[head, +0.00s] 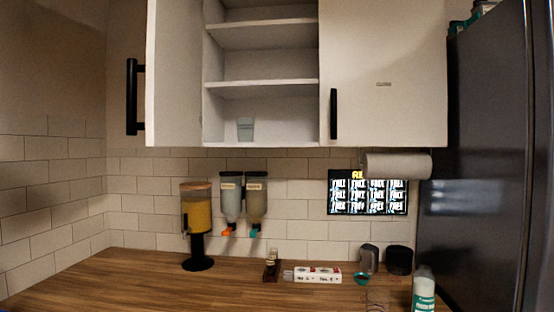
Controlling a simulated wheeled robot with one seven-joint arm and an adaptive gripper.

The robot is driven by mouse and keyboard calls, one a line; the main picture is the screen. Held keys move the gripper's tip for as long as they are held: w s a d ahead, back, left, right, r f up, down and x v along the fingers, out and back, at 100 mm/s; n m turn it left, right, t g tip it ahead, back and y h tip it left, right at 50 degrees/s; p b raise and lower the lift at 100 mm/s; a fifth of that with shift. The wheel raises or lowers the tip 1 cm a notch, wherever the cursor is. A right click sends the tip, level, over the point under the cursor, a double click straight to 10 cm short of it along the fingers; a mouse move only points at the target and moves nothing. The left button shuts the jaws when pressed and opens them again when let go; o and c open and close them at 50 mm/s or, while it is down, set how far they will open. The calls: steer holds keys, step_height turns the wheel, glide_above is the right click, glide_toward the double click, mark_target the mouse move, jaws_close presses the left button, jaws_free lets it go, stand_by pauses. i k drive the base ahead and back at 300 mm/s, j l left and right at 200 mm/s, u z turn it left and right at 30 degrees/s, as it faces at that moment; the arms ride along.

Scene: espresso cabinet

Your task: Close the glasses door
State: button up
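A white wall cabinet hangs above the counter in the head view. Its left door (174,75) stands open, swung out to the left, with a black bar handle (131,97) on its outer side. The open part shows white shelves (262,88) and one grey-blue glass (245,128) on the bottom. The right door (390,70) is shut and has a black handle (334,113) and a small label too small to read. Which door is labelled for glasses cannot be read. My gripper is not in view.
The wooden counter (130,285) lies below, clear at front left. A yellow-filled dispenser (197,220) stands on it. Two wall dispensers (243,197), a paper roll (398,165) and a dark fridge (485,150) at the right are also in view.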

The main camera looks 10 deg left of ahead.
mark_target(172, 68)
steer(key=j+u, duration=0.15)
steer(key=j, duration=0.35)
steer(key=i+j+u, duration=0.15)
steer(key=j, duration=0.35)
steer(key=i+j+u, duration=0.2)
steer(key=j, duration=0.3)
steer(key=k, duration=0.1)
